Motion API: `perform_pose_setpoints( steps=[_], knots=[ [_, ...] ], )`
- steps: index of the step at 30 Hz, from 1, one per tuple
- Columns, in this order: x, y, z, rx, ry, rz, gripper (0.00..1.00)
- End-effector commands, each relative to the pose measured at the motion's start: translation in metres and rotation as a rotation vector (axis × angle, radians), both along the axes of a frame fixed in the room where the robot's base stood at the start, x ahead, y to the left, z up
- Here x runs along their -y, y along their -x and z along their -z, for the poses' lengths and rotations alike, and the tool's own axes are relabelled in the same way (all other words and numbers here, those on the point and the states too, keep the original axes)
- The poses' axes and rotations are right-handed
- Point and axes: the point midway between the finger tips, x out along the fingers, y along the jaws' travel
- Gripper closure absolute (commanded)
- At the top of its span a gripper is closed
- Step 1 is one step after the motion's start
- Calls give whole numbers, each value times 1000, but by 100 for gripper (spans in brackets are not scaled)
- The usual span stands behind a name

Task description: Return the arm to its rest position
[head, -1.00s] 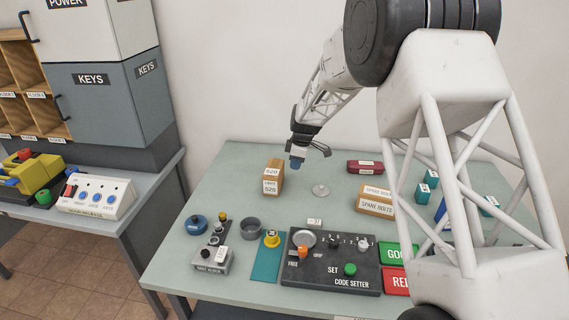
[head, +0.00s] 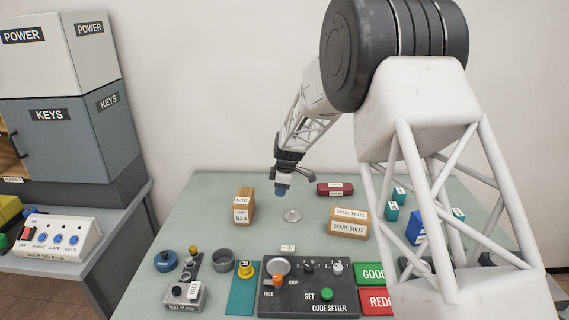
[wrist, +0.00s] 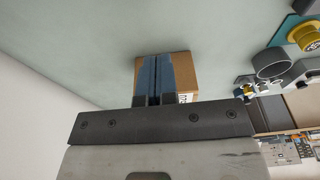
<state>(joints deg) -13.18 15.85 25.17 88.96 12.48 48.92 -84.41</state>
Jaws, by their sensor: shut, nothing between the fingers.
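My gripper (head: 281,190) hangs above the back middle of the table, between the 520 box and the dark red box. It is shut and holds nothing. Its two blue fingertips (wrist: 156,80) are together in the wrist view, with a brown box (wrist: 183,72) partly hidden behind them. My arm reaches in from the right side of the head view and covers part of the table's right side.
A cabinet (head: 70,140) stands left.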

Motion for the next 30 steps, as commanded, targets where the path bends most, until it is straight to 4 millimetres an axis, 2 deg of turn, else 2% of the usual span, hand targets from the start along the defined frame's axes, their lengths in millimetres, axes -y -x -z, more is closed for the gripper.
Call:
perform_pose_setpoints(
  steps=[5,11,21,30],
  knots=[
    [10,11,-18,3,2,43,100],
    [31,38,-54,4,9,145,100],
    [76,106,-120,7,19,371,100],
    [113,174,-165,12,24,574,100]
  ],
)
